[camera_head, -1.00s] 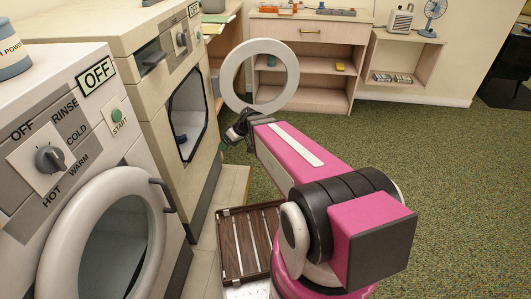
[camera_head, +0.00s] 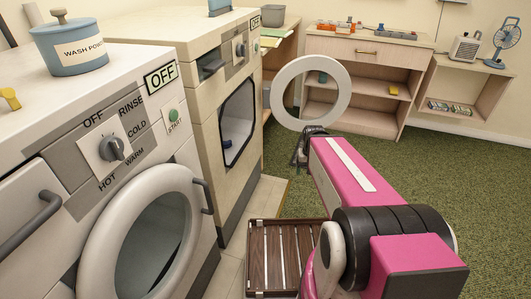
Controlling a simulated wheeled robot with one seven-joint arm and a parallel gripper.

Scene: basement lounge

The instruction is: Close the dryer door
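The dryer (camera_head: 212,110) is the cream machine behind the front-loading washer. Its dark, octagonal opening (camera_head: 238,122) is uncovered, with something blue inside. The dryer door (camera_head: 341,98), a round white ring with a see-through middle, stands swung open to the right of the opening. My gripper (camera_head: 300,155) is low, just below the ring's lower edge, at the end of my pink arm. It is small and dark here, so I cannot tell whether it touches the door or whether its fingers are open.
The washer (camera_head: 60,185) with its closed round door (camera_head: 104,245) stands at the near left. A slatted brown rack (camera_head: 257,258) lies on the floor beside my arm. A wooden shelf unit (camera_head: 369,52) stands behind the door. Green carpet (camera_head: 440,150) is clear to the right.

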